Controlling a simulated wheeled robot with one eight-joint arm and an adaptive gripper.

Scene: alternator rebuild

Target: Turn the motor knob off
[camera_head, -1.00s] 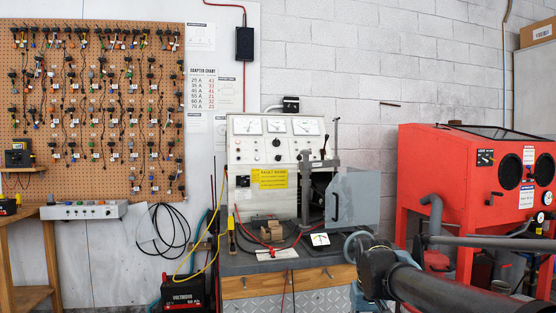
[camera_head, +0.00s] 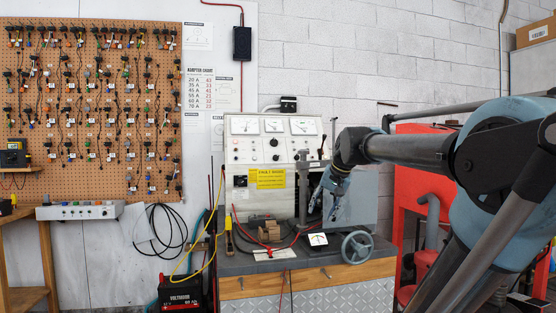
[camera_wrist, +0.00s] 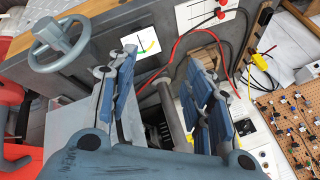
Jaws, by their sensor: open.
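The test bench's white control panel (camera_head: 270,145) stands upright at the centre, with three dial gauges across its top. Dark knobs (camera_head: 274,142) sit below the gauges; their labels are too small to read, so I cannot tell which is the motor knob. My gripper (camera_head: 322,200) is in front of the panel's right side, near the grey housing, pointing down and apart from the knobs. In the wrist view my gripper (camera_wrist: 165,100) has its blue fingers spread wide with nothing held. The panel (camera_wrist: 240,125) shows there at the lower right, partly hidden behind a finger.
A grey handwheel (camera_head: 357,246) is at the bench's front right. A vertical post (camera_head: 303,185) and grey housing (camera_head: 357,195) stand beside the panel. Red and yellow cables (camera_head: 238,222) loop over the bench top. A red cabinet (camera_head: 410,205) stands to the right.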

